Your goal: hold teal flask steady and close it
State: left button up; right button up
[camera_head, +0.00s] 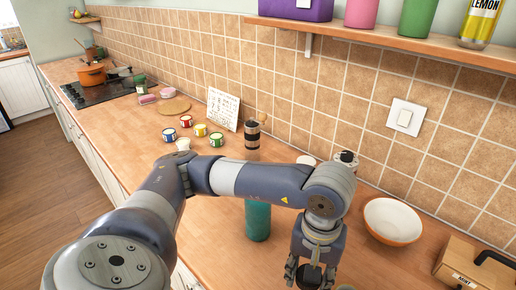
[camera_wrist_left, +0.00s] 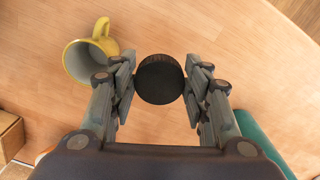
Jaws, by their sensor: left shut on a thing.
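The teal flask (camera_head: 258,220) stands upright on the wooden counter, and my left arm crosses in front of its upper part, so its mouth is hidden. In the left wrist view part of a teal body (camera_wrist_left: 262,145) shows at the lower right, outside the fingers. My left gripper (camera_head: 311,274) points down over the counter to the right of the flask, apart from it. It is shut on a round black cap (camera_wrist_left: 160,79), with a finger on each side of it. My right gripper is in neither view.
A white and orange bowl (camera_head: 392,221) and a wooden box (camera_head: 472,268) are on the right. Several small colored cans (camera_head: 200,130) and a calendar (camera_head: 222,108) stand further back. A shelf (camera_head: 400,40) runs above the tiled wall.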

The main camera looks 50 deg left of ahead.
aim_at(257, 214)
jog(key=k+j+u, duration=0.35)
jog(key=k, duration=0.15)
jog(key=k+j+u, duration=0.35)
jog(key=k+j, duration=0.05)
jog(key=j, duration=0.1)
